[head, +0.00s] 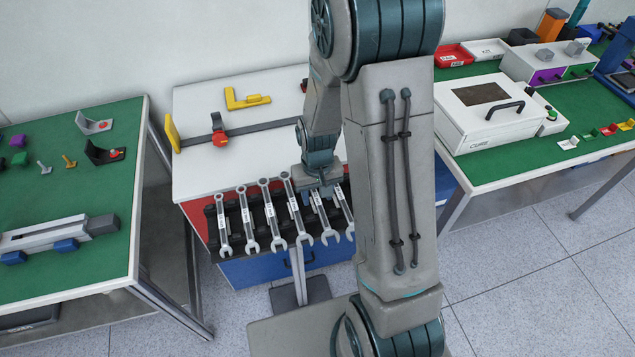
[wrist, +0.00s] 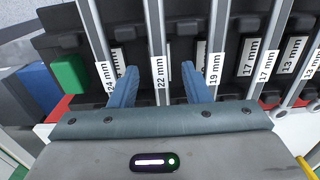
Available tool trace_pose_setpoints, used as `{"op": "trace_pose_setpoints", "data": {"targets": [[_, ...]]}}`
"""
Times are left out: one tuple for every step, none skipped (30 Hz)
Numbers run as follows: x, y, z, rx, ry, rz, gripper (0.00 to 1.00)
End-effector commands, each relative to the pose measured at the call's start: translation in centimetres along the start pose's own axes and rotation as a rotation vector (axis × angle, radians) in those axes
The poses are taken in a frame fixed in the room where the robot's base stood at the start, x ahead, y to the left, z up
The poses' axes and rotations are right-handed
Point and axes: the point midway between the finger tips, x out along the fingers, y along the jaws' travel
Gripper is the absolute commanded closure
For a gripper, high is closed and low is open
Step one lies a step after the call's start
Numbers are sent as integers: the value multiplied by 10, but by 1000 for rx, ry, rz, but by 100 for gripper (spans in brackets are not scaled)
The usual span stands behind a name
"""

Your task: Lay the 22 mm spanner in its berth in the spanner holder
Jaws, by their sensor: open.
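The spanner holder (wrist: 287,82) is a black rack at the front edge of the white-topped bench, holding a row of several silver spanners. The 22 mm spanner (wrist: 159,35), marked by its white label, runs between my open fingers in the wrist view. My gripper (wrist: 159,74) is open, with a finger on each side of that spanner's shaft and gaps on both sides. In the head view my gripper (head: 318,188) is over the right part of the row. The 24 mm spanner (wrist: 97,28) is left of my fingers in the wrist view, the 19 mm spanner (wrist: 219,32) right.
A yellow square (head: 246,98) and a grey rail with a red clamp (head: 219,137) lie on the bench top (head: 270,135). Green-topped benches stand left (head: 100,180) and right (head: 520,150). Neighbouring spanners lie close to both fingers.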

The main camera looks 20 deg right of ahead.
Motion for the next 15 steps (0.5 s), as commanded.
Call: {"op": "trace_pose_setpoints", "data": {"targets": [[-4, 0, -1, 0, 4, 0, 57], [-7, 0, -1, 0, 4, 0, 57], [-12, 0, -1, 0, 5, 0, 57], [-16, 0, -2, 0, 6, 0, 57], [-21, 0, -1, 0, 6, 0, 57], [-28, 0, -1, 0, 7, 0, 57], [-34, 0, -2, 0, 7, 0, 57], [-40, 0, -2, 0, 8, 0, 57], [-48, 0, -2, 0, 8, 0, 57], [-54, 0, -1, 0, 7, 0, 57], [-61, 0, -1, 0, 8, 0, 57], [-70, 0, -2, 0, 8, 0, 57], [-76, 0, -2, 0, 8, 0, 57], [-82, 0, -1, 0, 7, 0, 57], [-90, 0, -1, 0, 8, 0, 57]]}}
